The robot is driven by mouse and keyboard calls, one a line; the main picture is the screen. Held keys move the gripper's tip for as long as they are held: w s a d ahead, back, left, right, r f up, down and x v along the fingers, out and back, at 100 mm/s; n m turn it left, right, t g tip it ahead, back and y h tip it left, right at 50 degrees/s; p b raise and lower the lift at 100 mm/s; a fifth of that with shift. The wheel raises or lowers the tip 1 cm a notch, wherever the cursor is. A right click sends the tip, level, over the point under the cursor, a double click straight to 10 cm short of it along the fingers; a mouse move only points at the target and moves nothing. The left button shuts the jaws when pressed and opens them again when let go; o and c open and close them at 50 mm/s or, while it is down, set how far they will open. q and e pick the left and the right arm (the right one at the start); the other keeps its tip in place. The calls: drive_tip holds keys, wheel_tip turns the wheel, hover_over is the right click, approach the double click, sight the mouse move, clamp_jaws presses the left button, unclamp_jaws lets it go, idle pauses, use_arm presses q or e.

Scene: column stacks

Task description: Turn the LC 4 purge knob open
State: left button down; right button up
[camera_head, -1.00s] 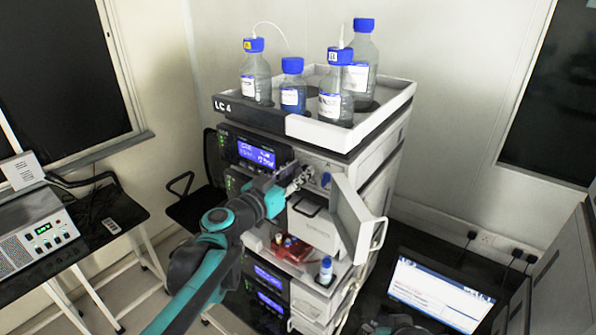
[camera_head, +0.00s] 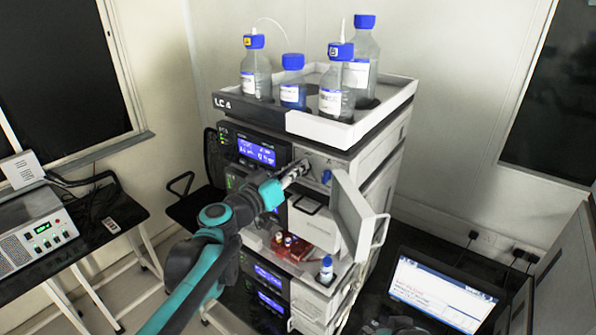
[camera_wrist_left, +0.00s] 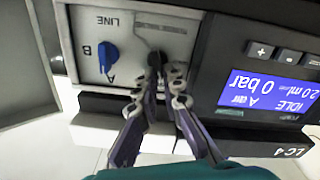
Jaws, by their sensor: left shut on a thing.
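The LC 4 stack (camera_head: 222,103) stands in the middle of the head view. My left gripper (camera_head: 302,168) reaches its upper module from the front left. In the left wrist view, which sees the panel upside down, the left gripper (camera_wrist_left: 156,76) is shut with its fingertips around a small dark purge knob (camera_wrist_left: 155,58). The fingertips hide most of the knob, so its turn angle cannot be told. A blue A/B valve knob (camera_wrist_left: 108,56) sits beside it, apart from the fingers. The display (camera_wrist_left: 268,88) reads IDLE, 0 bar.
An open door panel (camera_head: 362,215) stands out just right of the gripper. Blue-capped bottles (camera_head: 335,102) stand in the top tray (camera_head: 318,131). A small bottle (camera_head: 326,270) stands on a lower ledge. A laptop (camera_head: 440,290) is at lower right.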

use_arm(q)
drive_tip(key=n+b, duration=0.1)
drive_tip(key=n, duration=0.3)
drive_tip(key=n+b, duration=0.1)
drive_tip(key=n, duration=0.3)
drive_tip(key=f+n+b, duration=0.1)
drive_tip(key=n, duration=0.3)
drive_tip(key=shift+w+a+f, duration=0.1)
drive_tip(key=shift+w+a, duration=0.2)
drive_tip(key=shift+a, duration=0.1)
idle(0.3)
drive_tip(key=c, duration=1.7)
unclamp_jaws()
drive_tip(key=shift+s+a, duration=0.1)
drive_tip(key=v, duration=1.2)
